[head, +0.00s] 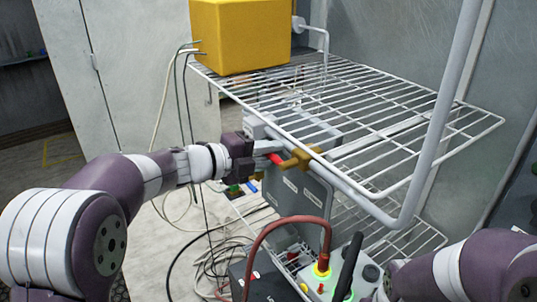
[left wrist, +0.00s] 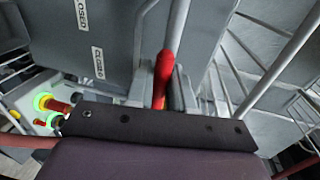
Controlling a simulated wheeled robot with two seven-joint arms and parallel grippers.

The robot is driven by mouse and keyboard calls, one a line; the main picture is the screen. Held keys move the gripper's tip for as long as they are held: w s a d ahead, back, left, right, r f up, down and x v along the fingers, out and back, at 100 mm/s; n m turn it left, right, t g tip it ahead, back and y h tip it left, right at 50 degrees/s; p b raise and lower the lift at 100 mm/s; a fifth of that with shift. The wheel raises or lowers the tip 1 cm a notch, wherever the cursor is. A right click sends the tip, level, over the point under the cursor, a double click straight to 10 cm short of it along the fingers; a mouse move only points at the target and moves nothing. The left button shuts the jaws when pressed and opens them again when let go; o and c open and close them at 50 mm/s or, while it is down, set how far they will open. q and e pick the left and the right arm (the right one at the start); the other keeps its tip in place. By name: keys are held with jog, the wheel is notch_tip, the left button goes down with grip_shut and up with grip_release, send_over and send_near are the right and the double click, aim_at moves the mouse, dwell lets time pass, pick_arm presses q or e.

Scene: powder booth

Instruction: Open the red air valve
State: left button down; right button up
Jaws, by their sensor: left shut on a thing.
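The air valve has a brass body (head: 302,158) and a red handle (head: 276,158), beside the white wire shelf in the head view. My left gripper (head: 264,156) comes in from the left and is shut on the red handle. In the left wrist view the red handle (left wrist: 168,65) stands between the two grey fingers, its lower part hidden by the gripper. A grey plate (head: 300,198) with small white labels hangs below the valve.
A white wire shelf (head: 350,110) with a yellow box (head: 240,35) lies above and behind the valve. A thick white pipe (head: 440,110) crosses at the right. Below stands a control box with lit buttons (head: 322,265) and a red hose (head: 275,228). Loose cables (head: 215,250) lie lower left.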

pick_arm(q)
jog(key=c, duration=1.2)
grip_release()
jog(key=shift+o, duration=0.2)
jog(key=b+v, duration=0.2)
jog(key=v, duration=1)
jog(key=shift+s+a, duration=0.2)
jog(key=shift+s, duration=0.1)
jog(key=shift+r, duration=0.1)
